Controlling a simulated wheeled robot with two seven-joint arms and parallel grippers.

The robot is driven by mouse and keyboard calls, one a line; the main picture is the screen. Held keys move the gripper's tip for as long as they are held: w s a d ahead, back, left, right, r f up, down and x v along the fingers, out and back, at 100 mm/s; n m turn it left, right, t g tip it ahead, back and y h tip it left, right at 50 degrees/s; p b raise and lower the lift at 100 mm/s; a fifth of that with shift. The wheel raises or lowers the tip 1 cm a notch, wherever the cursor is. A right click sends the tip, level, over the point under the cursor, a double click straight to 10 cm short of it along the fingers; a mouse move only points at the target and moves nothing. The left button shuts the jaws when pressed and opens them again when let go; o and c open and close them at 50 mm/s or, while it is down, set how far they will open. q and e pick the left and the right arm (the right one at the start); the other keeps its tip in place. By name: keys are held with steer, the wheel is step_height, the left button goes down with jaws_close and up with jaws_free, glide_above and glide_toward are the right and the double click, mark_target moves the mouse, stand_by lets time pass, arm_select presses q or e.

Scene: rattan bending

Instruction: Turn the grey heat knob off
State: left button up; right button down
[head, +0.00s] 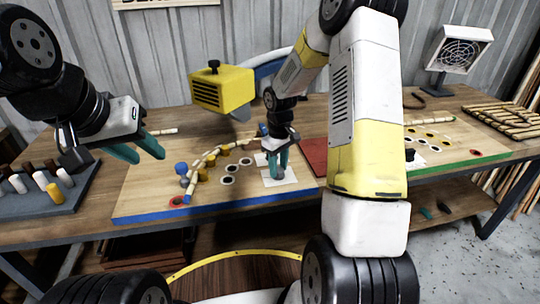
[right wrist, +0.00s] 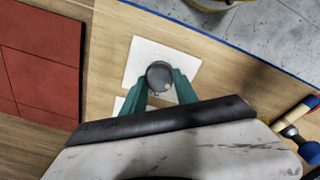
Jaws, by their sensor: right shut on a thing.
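The grey heat knob (right wrist: 158,76) is round and dark, on a white plate (right wrist: 141,58) in the right wrist view. My right gripper (right wrist: 160,82) points down at it with its teal fingers shut on its two sides. In the head view my right gripper (head: 277,167) is over the white plates on the board, and its fingers largely hide the knob. A light mark shows on the knob's top. My left gripper (head: 138,150) is open and empty above the left part of the bench, apart from the knob.
A yellow heater box (head: 222,89) stands behind the board. A curved rattan cane (head: 211,160) lies among yellow and blue pegs left of my right gripper. A peg rack (head: 62,203) stands far left. A red pad (head: 314,153) and a fan (head: 460,52) are to the right.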

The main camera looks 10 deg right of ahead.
steer(key=shift+n, duration=1.1)
steer(key=c, duration=0.9)
jaws_free()
steer(key=shift+c, duration=0.2)
steer(key=shift+r, duration=0.1)
step_height(320, 180, up, 7)
steer(key=shift+f, duration=0.1)
steer(key=shift+r, duration=0.45)
